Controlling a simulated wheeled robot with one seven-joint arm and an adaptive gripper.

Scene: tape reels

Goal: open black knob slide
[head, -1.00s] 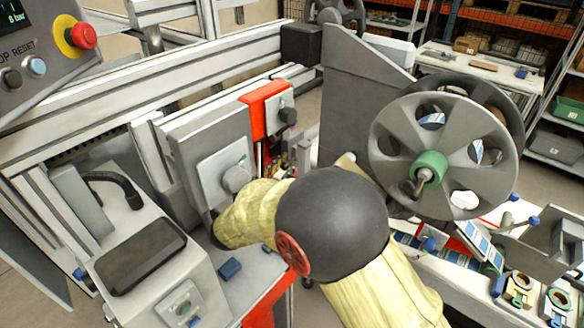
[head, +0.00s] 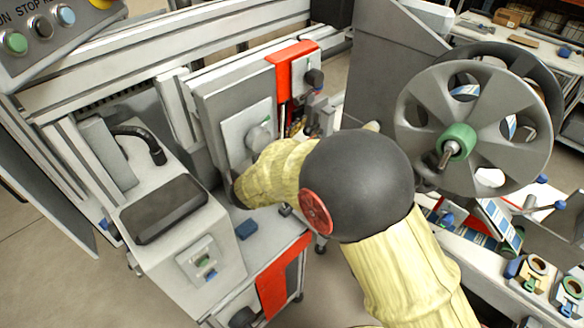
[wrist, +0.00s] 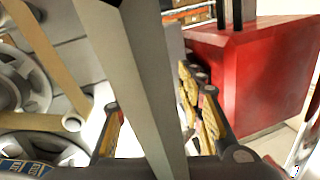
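A small black knob (head: 314,78) sits on a light grey plate on the red bracket (head: 290,62) in the head view. A larger grey knob (head: 260,136) is on a pale plate to its lower left. My yellow-sleeved arm with its black joint reaches across below both knobs. I cannot pick out the black knob in the wrist view.
A large grey reel (head: 415,125) with a green hub stands right of my arm. A white housing (head: 215,235) with a dark screen is at the lower left. In the wrist view a red block (wrist: 260,85) stands close right of the fingers.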

